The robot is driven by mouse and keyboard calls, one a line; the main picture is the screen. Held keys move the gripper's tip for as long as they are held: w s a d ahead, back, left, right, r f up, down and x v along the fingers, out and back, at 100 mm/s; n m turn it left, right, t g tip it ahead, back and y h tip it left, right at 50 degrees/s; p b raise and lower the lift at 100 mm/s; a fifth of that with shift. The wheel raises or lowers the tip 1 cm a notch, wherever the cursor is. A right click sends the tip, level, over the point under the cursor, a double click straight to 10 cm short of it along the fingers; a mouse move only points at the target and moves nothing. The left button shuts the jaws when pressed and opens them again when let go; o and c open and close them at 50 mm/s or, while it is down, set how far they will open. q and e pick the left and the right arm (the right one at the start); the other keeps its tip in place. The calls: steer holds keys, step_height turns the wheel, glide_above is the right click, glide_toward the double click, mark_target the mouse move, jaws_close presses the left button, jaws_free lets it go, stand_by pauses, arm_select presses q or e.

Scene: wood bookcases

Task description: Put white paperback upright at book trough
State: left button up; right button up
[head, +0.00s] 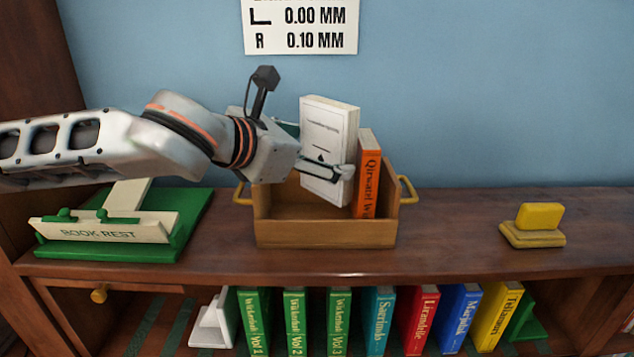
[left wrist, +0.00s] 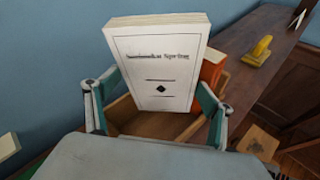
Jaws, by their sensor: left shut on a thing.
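The white paperback (head: 327,140) is held upright, slightly tilted, over the wooden book trough (head: 300,229). Its lower part is inside or behind the trough's front wall line; whether it touches the trough floor cannot be told. My left gripper (head: 345,172) is shut on the white paperback, and in the left wrist view its fingers (left wrist: 155,106) grip the book's two side edges. An orange book (head: 367,175) stands in the trough to the right of the paperback and also shows in the left wrist view (left wrist: 212,70). My right gripper is not in view.
A green and cream book rest (head: 190,225) stands left of the trough. A yellow block on a stand (head: 540,217) sits to the right. Several coloured books (head: 380,320) fill the shelf below. The shelf top between trough and yellow block is clear.

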mark_target(321, 181)
arm_select(q)
steer(key=shift+f, duration=3.05)
steer(key=o, duration=1.8)
steer(key=shift+s, duration=0.1)
steer(key=v, duration=1.2)
